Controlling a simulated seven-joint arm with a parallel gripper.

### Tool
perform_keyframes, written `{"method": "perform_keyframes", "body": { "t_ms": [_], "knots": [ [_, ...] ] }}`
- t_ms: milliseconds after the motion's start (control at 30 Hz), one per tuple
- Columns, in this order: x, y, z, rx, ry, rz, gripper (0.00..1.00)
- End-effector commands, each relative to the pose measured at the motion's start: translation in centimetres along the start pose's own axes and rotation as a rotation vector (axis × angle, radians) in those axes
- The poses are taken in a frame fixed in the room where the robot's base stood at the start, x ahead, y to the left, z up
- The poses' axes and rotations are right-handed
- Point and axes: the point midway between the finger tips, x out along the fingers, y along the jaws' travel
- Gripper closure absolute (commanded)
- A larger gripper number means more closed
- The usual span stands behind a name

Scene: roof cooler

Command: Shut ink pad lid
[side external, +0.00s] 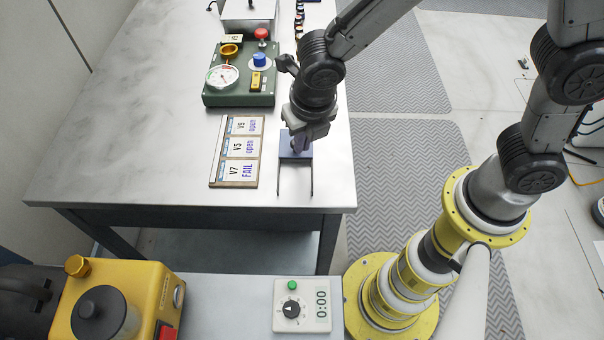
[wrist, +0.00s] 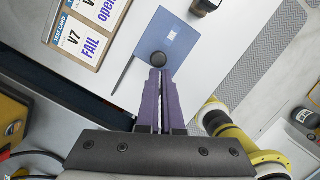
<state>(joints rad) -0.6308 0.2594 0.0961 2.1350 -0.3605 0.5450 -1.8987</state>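The ink pad shows as a flat blue square plate (wrist: 178,38) with a small pale mark; a dark round knob (wrist: 158,59) sits at its near edge. In the side view the blue plate (side external: 287,146) lies near the table's right edge, partly hidden by my gripper. Thin dark rails (side external: 311,180) run from it toward the camera, with bare white surface between them. My gripper (wrist: 158,72) has its purple fingers together with only a thin slit between them. The fingertips are right by the knob; I cannot tell whether they touch it. In the side view my gripper (side external: 298,149) points down over the plate.
A board of test cards (side external: 237,151) lies left of the ink pad. A green gauge box (side external: 239,85) stands behind it. A timer (side external: 302,306) and a yellow machine (side external: 115,305) are at the front. The table's left side is clear.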

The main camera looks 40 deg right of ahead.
Motion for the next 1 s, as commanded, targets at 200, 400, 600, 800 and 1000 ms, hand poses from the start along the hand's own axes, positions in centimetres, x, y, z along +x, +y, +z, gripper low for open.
{"method": "perform_keyframes", "body": {
  "t_ms": [200,400,600,800,1000],
  "knots": [
    [-0.2,0.0,-0.2,-0.003,-0.007,0.002,1.0],
    [-1.6,0.1,-3.4,-0.007,-0.004,0.004,1.0],
    [-5.9,0.1,-3.6,0.0,-0.006,0.008,1.0],
    [-9.6,0.1,-3.7,0.0,-0.004,0.005,1.0],
    [-11.4,0.0,-3.7,0.001,-0.001,0.001,1.0]
  ]
}}
